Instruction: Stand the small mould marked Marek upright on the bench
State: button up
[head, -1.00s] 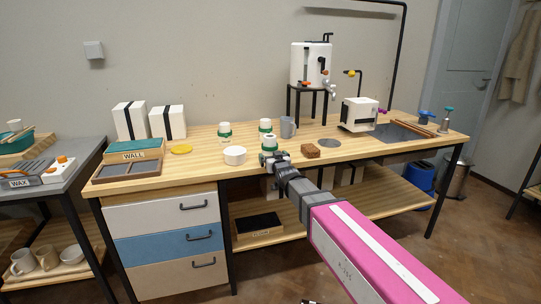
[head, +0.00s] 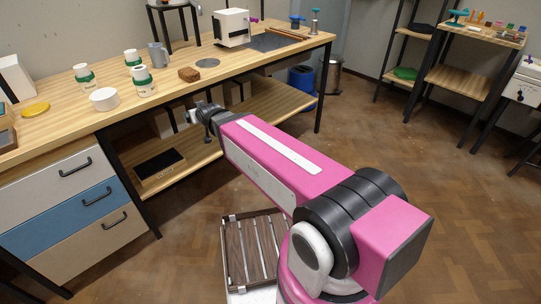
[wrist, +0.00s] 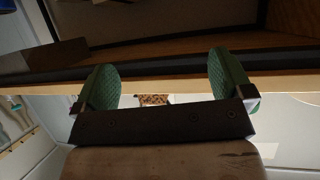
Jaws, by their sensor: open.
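No Marek marking is legible in either view, so I cannot tell which thing is the small mould. Pale blocks (head: 165,124) stand partly hidden on the shelf under the bench. My gripper (head: 203,120) is in front of the bench's front edge, below the top, with the lower shelf behind it. In the wrist view my gripper (wrist: 164,84) is open with two green finger pads wide apart and nothing held between them. The wooden bench top (head: 60,121) carries several items.
Open floor (head: 400,145) lies to the right.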

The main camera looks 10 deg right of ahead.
jog(key=s+d+f+m+g+h, duration=0.1)
jog(key=s+d+f+g, duration=0.1)
jog(key=d, duration=0.5)
jog(key=s+d+f+m+g+h, duration=0.1)
jog(key=s+d+f+g+h, duration=0.1)
jog(key=d+f, duration=0.4)
jog(key=s+d+f+m+g+h, duration=0.1)
jog(key=s+d+f+g, duration=0.3)
jog(key=d, duration=0.4)
jog(key=shift+s+d+f, duration=0.15)
jog(key=shift+s+f, duration=0.3)
jog(key=shift+o, duration=0.2)
jog(key=s+d+f+m+g, duration=0.1)
jog(key=s+d+f+g, duration=0.1)
jog(key=s+d+g, duration=0.2)
jog(key=s+d, duration=0.2)
jog(key=shift+s+f+h, duration=0.25)
jog(key=shift+s+h, duration=0.05)
jog(key=m+t+y, duration=0.7)
jog(key=m+y, duration=1)
jog(key=m, duration=0.6)
send_near(143, 79)
jog(key=w+f, duration=0.1)
jog(key=w, duration=0.1)
jog(key=x, duration=0.5)
jog(key=shift+w+a+f, duration=0.1)
jog(key=shift+a+f, duration=0.2)
jog(key=shift+x, duration=2.6)
jog(key=shift+w+r, duration=0.1)
jog(key=shift+r, duration=0.1)
